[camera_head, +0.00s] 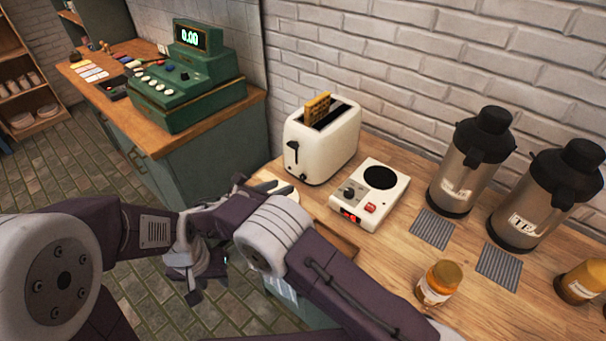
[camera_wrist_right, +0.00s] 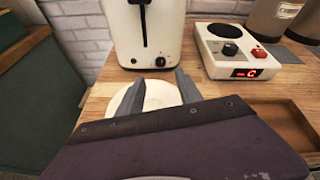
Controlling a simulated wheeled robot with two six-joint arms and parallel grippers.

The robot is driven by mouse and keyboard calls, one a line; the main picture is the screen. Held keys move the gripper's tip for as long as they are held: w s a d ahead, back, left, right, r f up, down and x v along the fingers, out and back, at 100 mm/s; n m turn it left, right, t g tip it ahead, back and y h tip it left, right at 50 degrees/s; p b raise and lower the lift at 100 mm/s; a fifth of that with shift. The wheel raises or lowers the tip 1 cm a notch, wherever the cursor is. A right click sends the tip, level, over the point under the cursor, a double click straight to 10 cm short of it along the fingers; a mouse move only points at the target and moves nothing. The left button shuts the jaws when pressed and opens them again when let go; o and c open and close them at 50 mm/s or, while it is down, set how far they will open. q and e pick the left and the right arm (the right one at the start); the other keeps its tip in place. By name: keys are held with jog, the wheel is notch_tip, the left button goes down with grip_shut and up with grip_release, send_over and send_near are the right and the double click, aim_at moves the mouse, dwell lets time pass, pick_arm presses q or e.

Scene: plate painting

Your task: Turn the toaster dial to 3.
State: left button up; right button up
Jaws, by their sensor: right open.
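The cream toaster (camera_head: 322,145) stands near the wall with a waffle-like slice (camera_head: 317,108) sticking out of its slot. Its lever (camera_head: 292,149) is on the front end. The small dark dial (camera_wrist_right: 160,62) sits low on that face, right of the lever; its setting is too small to read. My right gripper (camera_wrist_right: 160,84) is open and empty, its fingertips pointing at the toaster's front, just short of the dial. In the head view it is partly hidden by my arm. My left gripper (camera_head: 205,278) hangs beyond the counter edge; its jaws are unclear.
A round cream plate (camera_wrist_right: 160,97) lies under my right fingers. A hot plate (camera_head: 376,196) with a knob and red display stands right of the toaster. A green register (camera_head: 185,80) stands at left.

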aim_at(302, 178)
jog(key=p+x, duration=0.1)
jog(key=x, duration=0.7)
jog(key=shift+w+d, duration=0.15)
jog(key=shift+d, duration=0.05)
jog(key=shift+f, duration=0.1)
grip_shut()
